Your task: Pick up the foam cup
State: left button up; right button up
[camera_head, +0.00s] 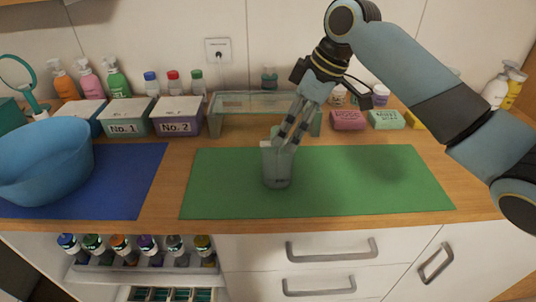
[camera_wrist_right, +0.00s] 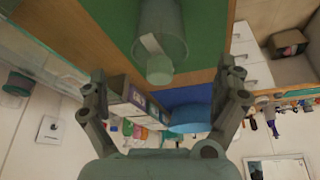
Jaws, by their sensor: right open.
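The foam cup (camera_head: 277,168) is a pale grey-green cup standing upright on the green mat (camera_head: 370,180). My right gripper (camera_head: 288,137) comes down from above and behind, with its fingertips at the cup's rim in the head view. The fingers partly cover the rim there. In the right wrist view the cup (camera_wrist_right: 162,28) lies beyond the open fingers, at the top of the picture. The right gripper (camera_wrist_right: 162,85) is open, with nothing between its fingers. My left gripper is not in view.
A blue bowl (camera_head: 45,160) stands at left on a blue mat (camera_head: 135,185). Boxes No. 1 (camera_head: 124,118) and No. 2 (camera_head: 178,117) and a glass shelf (camera_head: 235,112) stand behind. Soaps, one pink (camera_head: 348,120), lie at back right. The green mat is otherwise clear.

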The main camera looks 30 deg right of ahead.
aim_at(278, 153)
jog(key=x, duration=0.4)
jog(key=shift+s+f, duration=0.1)
jog(key=shift+f, duration=0.05)
jog(key=p+x, duration=0.1)
jog(key=x, duration=0.3)
jog(key=shift+d+f, duration=0.1)
jog(key=shift+f, duration=0.4)
jog(key=shift+c, duration=0.9)
jog(key=c, duration=0.4)
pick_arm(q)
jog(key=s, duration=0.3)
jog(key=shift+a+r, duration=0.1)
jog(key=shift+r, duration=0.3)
pick_arm(e)
jog(key=c, duration=0.8)
